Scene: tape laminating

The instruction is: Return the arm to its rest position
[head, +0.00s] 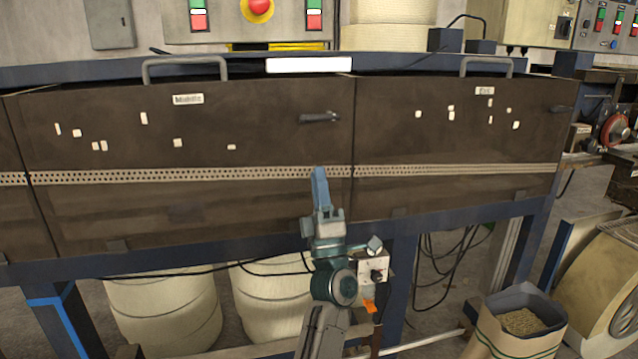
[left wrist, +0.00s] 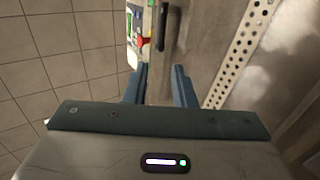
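My left gripper (head: 319,180) stands in front of the brown machine cover (head: 230,125), its blue fingers pointing up near the perforated strip. In the left wrist view the left gripper (left wrist: 160,80) shows two blue fingers spread apart with nothing between them. The head view shows the fingers nearly edge-on, overlapping the perforated strip (head: 150,175); whether they touch the cover is hard to tell. My right gripper is in neither view.
A black handle (head: 320,118) sits on the cover above my gripper. A small switch box (head: 374,270) with cables hangs below right of it. Cream drums (head: 165,305) stand under the machine, and an open sack (head: 520,325) stands at lower right.

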